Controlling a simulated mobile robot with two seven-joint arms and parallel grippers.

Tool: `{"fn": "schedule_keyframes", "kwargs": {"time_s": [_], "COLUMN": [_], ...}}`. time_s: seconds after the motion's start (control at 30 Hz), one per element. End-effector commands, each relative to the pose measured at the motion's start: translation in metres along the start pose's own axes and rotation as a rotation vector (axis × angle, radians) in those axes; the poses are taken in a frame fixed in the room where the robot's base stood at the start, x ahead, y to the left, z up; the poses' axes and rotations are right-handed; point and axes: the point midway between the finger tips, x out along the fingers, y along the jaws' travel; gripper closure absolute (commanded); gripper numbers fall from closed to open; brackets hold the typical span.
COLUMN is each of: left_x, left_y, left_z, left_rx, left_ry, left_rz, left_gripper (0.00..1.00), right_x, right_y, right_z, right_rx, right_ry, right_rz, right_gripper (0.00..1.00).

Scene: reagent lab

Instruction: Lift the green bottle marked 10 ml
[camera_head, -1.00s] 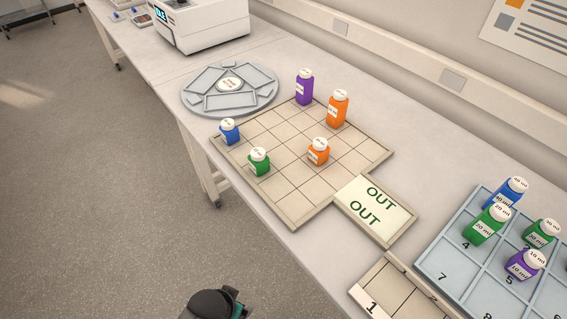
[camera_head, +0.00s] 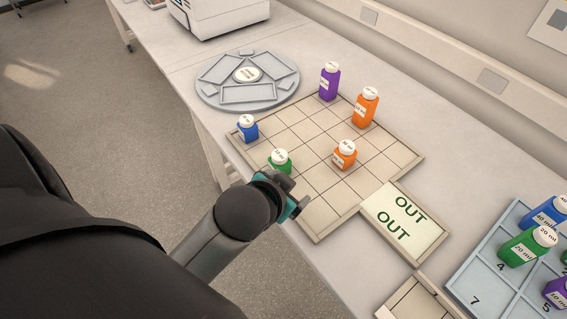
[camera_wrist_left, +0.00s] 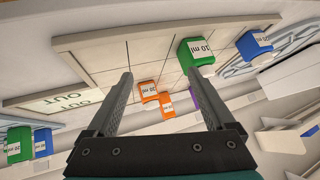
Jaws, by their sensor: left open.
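The small green bottle (camera_head: 281,162) with a white cap stands on the gridded board (camera_head: 318,222), near its front left edge; its lower part is hidden behind my left gripper in the head view. In the left wrist view the green bottle (camera_wrist_left: 196,55) shows a 10 ml label, beyond and slightly right of the right-hand finger. My left gripper (camera_head: 292,194) is at the board's near edge, just in front of the bottle. In the wrist view its two fingers (camera_wrist_left: 158,78) are wide apart with nothing held between them. My right gripper is not in view.
A blue bottle (camera_head: 248,129) stands left of the green one, a short orange bottle (camera_head: 345,155) to its right. Taller purple (camera_head: 329,82) and orange (camera_head: 365,108) bottles stand behind. A round grey tray (camera_head: 205,97) is at back left; a numbered rack (camera_head: 470,287) with bottles is at right.

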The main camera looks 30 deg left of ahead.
Motion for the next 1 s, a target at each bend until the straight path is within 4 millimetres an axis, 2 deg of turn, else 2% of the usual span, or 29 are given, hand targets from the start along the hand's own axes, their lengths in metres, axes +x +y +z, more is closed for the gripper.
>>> {"fn": "schedule_keyframes", "kwargs": {"time_s": [0.13, 0.27, 0.3, 0.4, 0.53, 0.63, 0.77, 0.9, 1.0], "left_x": [0.001, -0.017, -0.026, -0.055, -0.099, -0.131, -0.163, -0.178, -0.175], "left_y": [-0.02, -0.03, -0.03, -0.024, -0.002, 0.024, 0.063, 0.103, 0.125], "left_z": [-0.072, -0.148, -0.171, -0.221, -0.269, -0.291, -0.298, -0.284, -0.263], "left_rx": [0.084, 0.199, 0.242, 0.364, 0.554, 0.726, 0.984, 1.308, 1.565], "left_ry": [0.261, 0.554, 0.648, 0.879, 1.167, 1.37, 1.6, 1.788, 1.871], "left_rz": [-0.095, -0.183, -0.206, -0.253, -0.289, -0.295, -0.273, -0.205, -0.127], "left_gripper": [0.12, 0.12, 0.12, 0.12, 0.12, 0.12, 0.12, 0.12, 0.12], "right_x": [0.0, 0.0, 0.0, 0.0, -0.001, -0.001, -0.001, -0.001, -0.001], "right_y": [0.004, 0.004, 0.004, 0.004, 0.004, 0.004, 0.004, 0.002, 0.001], "right_z": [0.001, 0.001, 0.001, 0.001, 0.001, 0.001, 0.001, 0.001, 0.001], "right_rx": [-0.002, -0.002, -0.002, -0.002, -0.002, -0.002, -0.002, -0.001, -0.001], "right_ry": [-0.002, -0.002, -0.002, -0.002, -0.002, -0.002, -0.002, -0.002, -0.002], "right_rz": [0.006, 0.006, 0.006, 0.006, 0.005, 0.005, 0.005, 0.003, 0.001], "right_gripper": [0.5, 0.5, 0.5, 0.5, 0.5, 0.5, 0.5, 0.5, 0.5]}}
